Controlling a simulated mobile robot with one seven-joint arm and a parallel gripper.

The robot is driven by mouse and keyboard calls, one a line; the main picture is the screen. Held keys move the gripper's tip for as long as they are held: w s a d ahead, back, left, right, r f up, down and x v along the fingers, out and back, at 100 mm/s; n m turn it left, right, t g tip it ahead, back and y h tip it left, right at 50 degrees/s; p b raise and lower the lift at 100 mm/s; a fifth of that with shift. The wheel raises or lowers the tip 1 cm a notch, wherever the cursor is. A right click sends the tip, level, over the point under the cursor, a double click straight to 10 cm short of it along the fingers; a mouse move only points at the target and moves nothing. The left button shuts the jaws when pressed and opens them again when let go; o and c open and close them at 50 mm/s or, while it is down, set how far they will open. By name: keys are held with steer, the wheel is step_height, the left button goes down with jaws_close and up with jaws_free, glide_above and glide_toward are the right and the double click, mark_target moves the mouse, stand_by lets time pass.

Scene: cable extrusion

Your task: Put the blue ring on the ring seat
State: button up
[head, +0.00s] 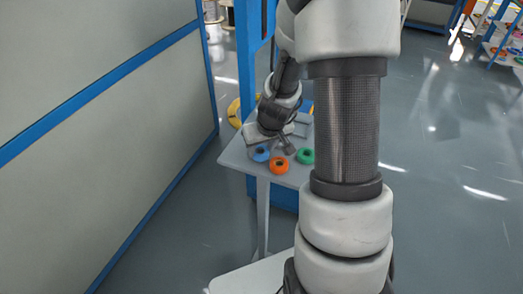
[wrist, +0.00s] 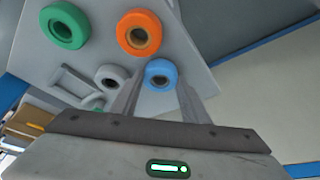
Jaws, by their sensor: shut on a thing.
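I cannot tell whether the ring touches the table. A grey ring-shaped piece (wrist: 112,76) lies left of the blue ring in the wrist view; I cannot tell whether it is the ring seat. In the head view my arm hides part of the table.
An orange ring (head: 279,165) and a green ring (head: 305,156) lie on the grey table (head: 236,154) close to the blue ring. A grey frame-like piece (wrist: 72,86) is near the grey ring-shaped piece. A panel wall (head: 100,130) with blue trim stands at the left.

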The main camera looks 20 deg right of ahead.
step_height(320, 180, up, 10)
steer(key=p, duration=0.3)
steer(key=s+a+r+p, duration=0.4)
steer(key=a+r+p, duration=0.4)
steer(key=p, duration=0.4)
steer(key=shift+s+a, duration=0.2)
steer(key=shift+a, duration=0.5)
